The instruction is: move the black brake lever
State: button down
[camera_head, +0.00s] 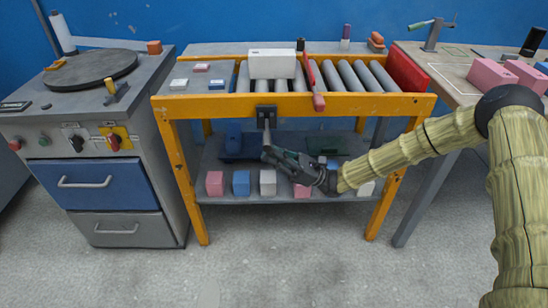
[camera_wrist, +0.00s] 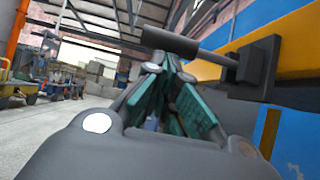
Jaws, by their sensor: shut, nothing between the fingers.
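The black brake lever (camera_head: 266,117) sits on the front orange rail of the roller table, its arm hanging down from a dark square plate. In the wrist view the lever shows as a dark cylindrical grip (camera_wrist: 184,42) on a grey rod that runs right to the black plate. My gripper (camera_head: 268,153) is at the lever's lower end, below the rail. In the wrist view my gripper (camera_wrist: 171,68) has its teal-padded fingers drawn together at the tips, just below the grip in the picture. They hold nothing; I cannot tell whether they touch the grip.
A red-handled lever (camera_head: 316,92) stands right of the black one on the orange rail (camera_head: 350,104). A white box (camera_head: 272,64) lies on the rollers. Several coloured blocks line the lower shelf (camera_head: 225,198). A grey cabinet (camera_head: 110,190) stands left; the floor in front is clear.

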jog(key=shift+r, duration=0.1)
jog(key=shift+s+r+m+t+p, duration=0.2)
jog(key=shift+r+m+t+p, duration=0.15)
jog(key=shift+m+t+p, duration=0.3)
jog(key=shift+r+m+t+p, duration=0.25)
jog(key=shift+m+t+p, duration=0.2)
jog(key=shift+m, duration=0.1)
jog(key=shift+s+r+m+t+h+p, duration=0.1)
jog(key=shift+r+m+t+h+p, duration=0.3)
jog(key=shift+r+m+t+p, duration=0.7)
jog(key=shift+s+r+m+t+h+p, duration=0.15)
jog(key=shift+r+m+t+h+p, duration=0.45)
jog(key=shift+m+p, duration=0.9)
jog(key=shift+s+r+m+t+h+p, duration=0.15)
jog(key=shift+r+m+t+p, duration=0.65)
jog(key=shift+m, duration=0.8)
jog(key=shift+f, duration=0.35)
jog(key=s+a+f+b+v, duration=0.1)
jog(key=f+v, duration=0.1)
jog(key=v, duration=1)
jog(key=shift+s+f, duration=0.15)
jog(key=shift+s, duration=0.05)
